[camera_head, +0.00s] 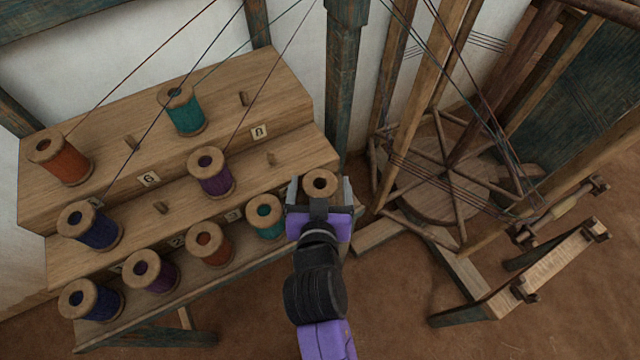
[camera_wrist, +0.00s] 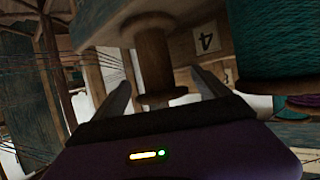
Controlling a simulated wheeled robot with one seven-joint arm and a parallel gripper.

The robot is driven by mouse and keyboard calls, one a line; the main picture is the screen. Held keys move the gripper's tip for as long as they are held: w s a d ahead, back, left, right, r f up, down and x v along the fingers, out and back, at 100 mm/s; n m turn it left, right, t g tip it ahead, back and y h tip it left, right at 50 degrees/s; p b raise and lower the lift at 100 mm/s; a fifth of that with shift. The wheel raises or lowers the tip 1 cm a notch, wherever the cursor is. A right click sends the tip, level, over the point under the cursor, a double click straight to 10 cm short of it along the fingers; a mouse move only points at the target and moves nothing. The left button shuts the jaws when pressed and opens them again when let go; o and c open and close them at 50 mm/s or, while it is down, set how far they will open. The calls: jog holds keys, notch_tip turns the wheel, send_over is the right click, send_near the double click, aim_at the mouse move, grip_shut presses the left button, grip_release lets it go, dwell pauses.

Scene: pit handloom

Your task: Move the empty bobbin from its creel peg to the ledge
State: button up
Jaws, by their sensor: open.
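The empty bobbin (camera_head: 320,181) stands at the right end of the creel's lowest step. The wrist view shows its bare wooden core (camera_wrist: 153,55), with a flange at its lower end. My gripper (camera_head: 320,187) is open, with one finger on each side of the bobbin in the head view. In the wrist view my gripper (camera_wrist: 160,82) has its fingers spread and the bobbin between and beyond them; I cannot tell whether they touch it. The bobbin's peg is hidden. I cannot tell which surface is the ledge.
The stepped wooden creel (camera_head: 270,92) holds several wound bobbins and bare pegs. A teal bobbin (camera_head: 265,216) stands close to the left of my gripper. A blue-green post (camera_head: 343,85) rises behind it. A wooden reel frame (camera_head: 440,175) and low bench (camera_head: 545,268) stand right.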

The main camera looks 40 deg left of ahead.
jog(key=shift+r, duration=0.2)
jog(key=v, duration=1.2)
jog(key=s+d+f+m+t+h, duration=0.1)
jog(key=d+f, duration=0.1)
jog(key=d, duration=0.8)
jog(key=s+d+f+m+t+h, duration=0.1)
jog(key=s+d+f+m+h, duration=0.1)
jog(key=d, duration=0.7)
jog(key=s+d+r+m+t+h, duration=0.1)
jog(key=s+d+r+m+h, duration=0.1)
jog(key=s+d, duration=0.3)
jog(key=s+d+r+m+t+h, duration=0.1)
jog(key=s+d+r, duration=0.4)
jog(key=d, duration=0.6)
jog(key=shift+s+d+m+h, duration=0.2)
jog(key=shift+s+m+h, duration=0.55)
jog(key=shift+h, duration=0.45)
